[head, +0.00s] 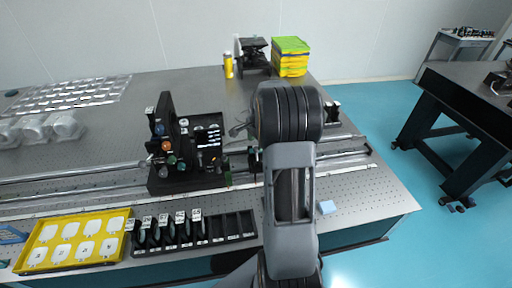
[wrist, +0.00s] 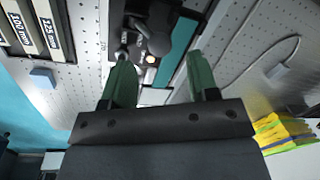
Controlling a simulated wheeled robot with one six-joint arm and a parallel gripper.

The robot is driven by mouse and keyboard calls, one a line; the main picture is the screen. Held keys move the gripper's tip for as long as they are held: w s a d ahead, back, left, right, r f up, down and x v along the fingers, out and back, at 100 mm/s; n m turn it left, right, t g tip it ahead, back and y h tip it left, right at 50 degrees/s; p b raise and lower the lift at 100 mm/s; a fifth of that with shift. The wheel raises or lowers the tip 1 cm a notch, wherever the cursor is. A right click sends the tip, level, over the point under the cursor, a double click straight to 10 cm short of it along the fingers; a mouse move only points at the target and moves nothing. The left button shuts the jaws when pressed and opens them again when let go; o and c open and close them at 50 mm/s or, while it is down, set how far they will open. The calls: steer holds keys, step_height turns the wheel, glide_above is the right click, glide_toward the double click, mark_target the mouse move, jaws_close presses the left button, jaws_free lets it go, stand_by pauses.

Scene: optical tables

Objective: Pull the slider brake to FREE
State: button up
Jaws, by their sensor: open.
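In the wrist view a black slider block (wrist: 142,75) with a dark rounded lever or knob (wrist: 153,36) lies ahead of and between my fingers. Small white lettering beside the lever is too small to read, so I cannot tell the brake's setting. My gripper (wrist: 158,62) has two green fingers spread apart with nothing held between them. The left fingertip is close to a small pale round end on the block; I cannot tell whether they touch. In the head view my arm hides the gripper and most of this area of the rail (head: 345,150).
A black assembly with coloured knobs (head: 165,145) stands on the rail to the left. A yellow tray (head: 20,262) and a black rack of lens holders (head: 240,238) lie at the front edge. A light-blue block (head: 327,207) and yellow-green stack (head: 290,58) are also on the table.

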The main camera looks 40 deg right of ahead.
steer(key=shift+w+f, duration=0.15)
steer(key=shift+f, duration=0.85)
steer(key=shift+w+f, duration=0.1)
steer(key=shift+f, duration=0.9)
steer(key=shift+c, duration=0.3)
steer(key=c, duration=0.8)
steer(key=shift+c, duration=0.3)
